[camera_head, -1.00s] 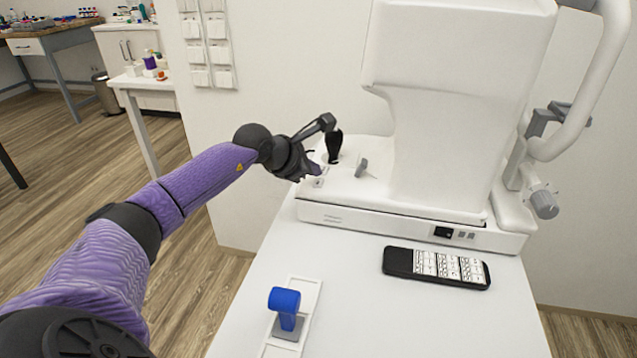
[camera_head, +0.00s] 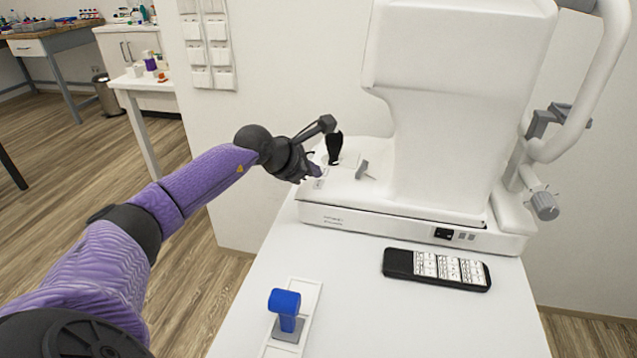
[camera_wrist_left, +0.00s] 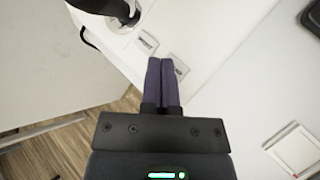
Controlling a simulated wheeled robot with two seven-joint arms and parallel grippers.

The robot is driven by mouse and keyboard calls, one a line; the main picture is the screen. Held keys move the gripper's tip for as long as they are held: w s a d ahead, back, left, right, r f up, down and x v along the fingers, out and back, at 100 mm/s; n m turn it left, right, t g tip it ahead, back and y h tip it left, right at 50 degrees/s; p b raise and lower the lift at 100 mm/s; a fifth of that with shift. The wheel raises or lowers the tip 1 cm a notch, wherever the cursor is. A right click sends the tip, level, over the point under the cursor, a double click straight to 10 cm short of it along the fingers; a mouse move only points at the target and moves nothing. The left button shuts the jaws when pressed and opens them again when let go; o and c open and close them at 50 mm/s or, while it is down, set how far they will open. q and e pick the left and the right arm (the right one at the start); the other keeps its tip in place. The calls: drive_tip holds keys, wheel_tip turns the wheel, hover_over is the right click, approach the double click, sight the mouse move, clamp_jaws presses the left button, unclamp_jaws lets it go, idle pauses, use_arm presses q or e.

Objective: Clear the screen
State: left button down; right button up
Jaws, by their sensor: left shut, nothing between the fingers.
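The white eye test machine (camera_head: 440,120) stands on the white table. A black joystick (camera_head: 334,148) rises from the left of its base. My left gripper (camera_head: 317,172) is shut and empty, low over the base's left front corner, beside the joystick. In the left wrist view its purple fingertips (camera_wrist_left: 160,62) are together, close to a small labelled key (camera_wrist_left: 180,68). Another labelled key (camera_wrist_left: 147,43) lies nearer the joystick. I cannot tell whether the fingertips touch a key, and the labels are too small to read surely. No lit screen shows. My right gripper is not in view.
A black remote (camera_head: 437,268) with white keys lies in front of the machine. A blue-topped stamp-like piece (camera_head: 286,304) stands on a white strip (camera_head: 309,302) at the front left. A grey lever (camera_head: 362,170) stands right of the joystick. The middle of the table is clear.

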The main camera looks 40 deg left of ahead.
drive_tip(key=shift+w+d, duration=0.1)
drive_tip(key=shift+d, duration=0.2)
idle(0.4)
use_arm(q)
drive_tip(key=shift+f, duration=0.4)
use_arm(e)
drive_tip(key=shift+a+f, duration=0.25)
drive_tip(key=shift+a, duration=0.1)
use_arm(q)
drive_tip(key=shift+d+f+b, duration=0.1)
drive_tip(key=shift+f+b, duration=0.25)
drive_tip(key=shift+b, duration=0.05)
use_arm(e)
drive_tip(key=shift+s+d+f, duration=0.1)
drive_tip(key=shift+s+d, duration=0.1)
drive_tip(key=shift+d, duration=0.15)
use_arm(q)
drive_tip(key=shift+r+p, duration=0.5)
drive_tip(key=shift+r, duration=0.25)
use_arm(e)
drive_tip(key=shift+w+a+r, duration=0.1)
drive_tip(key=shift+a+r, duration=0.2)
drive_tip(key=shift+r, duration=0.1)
